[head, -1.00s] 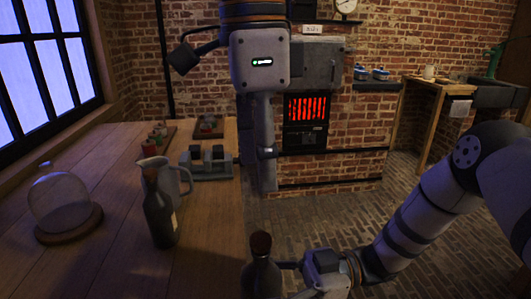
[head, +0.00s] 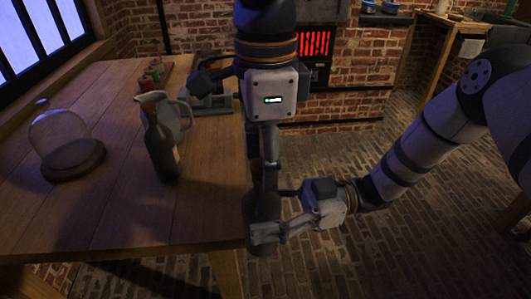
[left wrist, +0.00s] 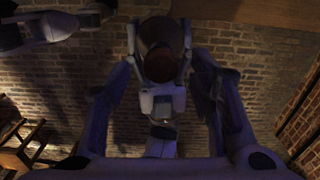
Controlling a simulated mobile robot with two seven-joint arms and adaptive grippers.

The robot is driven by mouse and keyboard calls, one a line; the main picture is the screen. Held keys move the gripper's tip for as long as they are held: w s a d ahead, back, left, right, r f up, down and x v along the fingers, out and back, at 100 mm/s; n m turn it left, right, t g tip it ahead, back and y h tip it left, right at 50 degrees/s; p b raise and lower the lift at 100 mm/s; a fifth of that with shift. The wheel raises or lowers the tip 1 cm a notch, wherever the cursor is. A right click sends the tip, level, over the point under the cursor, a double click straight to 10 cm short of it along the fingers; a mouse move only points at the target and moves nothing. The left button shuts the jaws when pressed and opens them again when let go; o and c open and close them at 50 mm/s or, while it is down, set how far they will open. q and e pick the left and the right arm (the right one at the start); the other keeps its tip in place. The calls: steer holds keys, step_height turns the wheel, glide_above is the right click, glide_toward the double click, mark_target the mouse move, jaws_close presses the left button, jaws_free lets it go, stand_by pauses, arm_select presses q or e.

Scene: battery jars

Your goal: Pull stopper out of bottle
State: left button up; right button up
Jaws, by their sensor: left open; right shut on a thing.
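My right gripper (head: 264,215) is shut on a dark bottle (head: 262,203) and holds it upright beside the table's right edge. The bottle is largely hidden behind the grippers in the head view. My left gripper (head: 264,178) reaches down from above, over the bottle's top, and hides most of the stopper there. In the left wrist view, the reddish-brown round stopper (left wrist: 158,64) shows between the open fingers of my left gripper (left wrist: 159,45). Whether either finger touches it I cannot tell.
On the wooden table (head: 110,215) stand another dark bottle (head: 160,150), a metal pitcher (head: 184,113) and a glass dome (head: 62,138) on a wooden base. Small jars (head: 151,78) stand farther back. The brick floor lies open to the right.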

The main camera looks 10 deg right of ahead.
arm_select(q)
jaws_close()
steer(key=shift+r, duration=0.15)
stand_by(0.4)
steer(key=shift+r, duration=1)
steer(key=shift+r, duration=1.95)
